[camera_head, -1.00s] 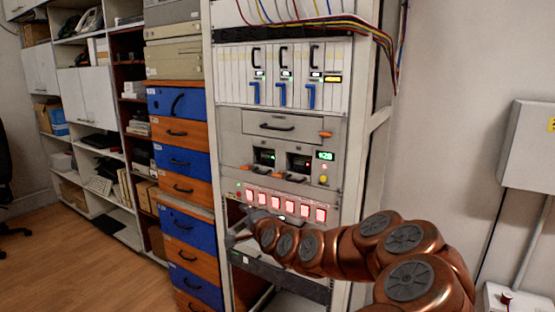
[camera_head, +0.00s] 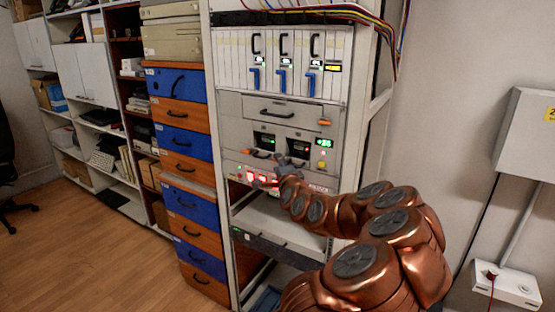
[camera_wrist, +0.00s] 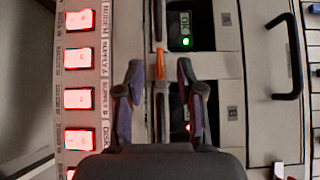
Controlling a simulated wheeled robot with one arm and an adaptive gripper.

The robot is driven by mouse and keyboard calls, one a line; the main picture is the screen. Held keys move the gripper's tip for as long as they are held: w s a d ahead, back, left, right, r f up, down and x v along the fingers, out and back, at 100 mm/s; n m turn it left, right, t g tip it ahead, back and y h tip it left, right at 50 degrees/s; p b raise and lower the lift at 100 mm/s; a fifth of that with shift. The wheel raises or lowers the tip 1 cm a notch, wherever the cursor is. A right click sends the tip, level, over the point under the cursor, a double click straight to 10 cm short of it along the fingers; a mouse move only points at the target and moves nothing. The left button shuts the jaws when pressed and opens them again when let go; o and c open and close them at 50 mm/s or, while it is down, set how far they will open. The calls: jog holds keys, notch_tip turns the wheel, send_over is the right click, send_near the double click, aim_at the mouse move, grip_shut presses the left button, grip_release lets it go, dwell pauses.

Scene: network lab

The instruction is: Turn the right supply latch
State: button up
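The right supply latch (camera_wrist: 160,65) is a small orange tab at one end of the right supply's dark handle (camera_wrist: 159,115). The right supply has a red light; the left supply has a green light (camera_wrist: 186,41). In the head view both supplies sit mid-rack, with the right supply's display (camera_head: 299,148) above my gripper (camera_head: 284,168). In the wrist view, where the rack appears turned sideways, my gripper (camera_wrist: 159,68) is open. Its fingers stand on either side of the latch and handle, with nothing visibly gripped. Contact and depth cannot be told.
A row of red lit buttons (camera_wrist: 77,98) lies beside the fingers, below the supplies. A drawer with a black handle (camera_head: 277,114) is above them. Blue-handled modules (camera_head: 282,80) are higher. Open floor (camera_head: 110,255) lies left.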

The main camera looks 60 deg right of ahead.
jog(key=shift+p+x, duration=0.3)
jog(key=shift+x, duration=0.75)
grip_shut()
